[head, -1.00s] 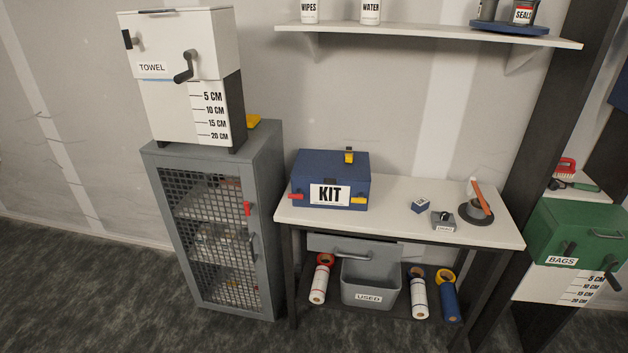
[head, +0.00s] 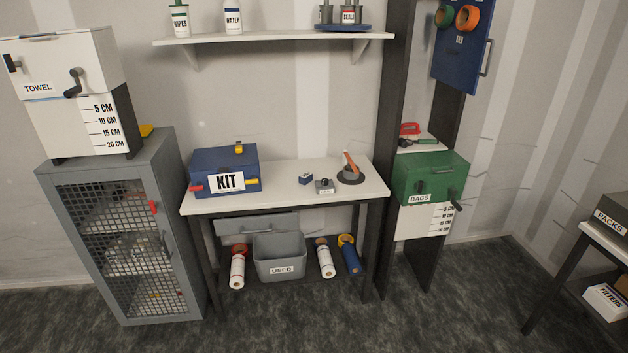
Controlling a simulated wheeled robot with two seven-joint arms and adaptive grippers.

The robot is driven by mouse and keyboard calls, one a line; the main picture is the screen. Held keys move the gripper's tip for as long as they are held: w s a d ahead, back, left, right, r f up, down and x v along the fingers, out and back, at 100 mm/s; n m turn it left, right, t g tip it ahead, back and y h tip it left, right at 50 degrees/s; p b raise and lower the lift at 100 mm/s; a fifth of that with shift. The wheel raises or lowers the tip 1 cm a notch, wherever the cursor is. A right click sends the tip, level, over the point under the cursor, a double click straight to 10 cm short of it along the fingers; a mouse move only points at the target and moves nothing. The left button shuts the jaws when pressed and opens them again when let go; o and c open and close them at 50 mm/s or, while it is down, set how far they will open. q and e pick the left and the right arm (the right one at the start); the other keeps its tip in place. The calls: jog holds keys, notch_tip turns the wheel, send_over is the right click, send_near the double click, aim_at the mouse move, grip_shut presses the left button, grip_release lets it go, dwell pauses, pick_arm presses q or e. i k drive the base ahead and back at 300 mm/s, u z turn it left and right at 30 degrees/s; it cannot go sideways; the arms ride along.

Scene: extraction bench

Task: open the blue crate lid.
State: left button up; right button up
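The blue crate (head: 213,172) with a KIT label stands on the left part of the white-topped bench. Its blue lid (head: 222,157) looks shut. A yellow latch (head: 239,147) shows on the top at the back edge. A red catch (head: 197,188) sits at the front left and a yellow catch (head: 252,182) at the front right. Neither of my grippers is in the head view.
The bench top (head: 290,194) is clear right of the crate, except for a small blue box (head: 305,179), a grey block (head: 324,187) and a dark round holder (head: 351,178). A mesh cabinet (head: 120,240) stands left. A shelf (head: 275,40) hangs above. Open floor lies in front.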

aim_at(222, 158)
jog(key=u, duration=0.45)
jog(key=k, duration=0.2)
jog(key=z, duration=0.9)
jog(key=i, duration=1.35)
jog(key=u, duration=1.6)
jog(key=i, duration=0.75)
jog(key=u, duration=0.8)
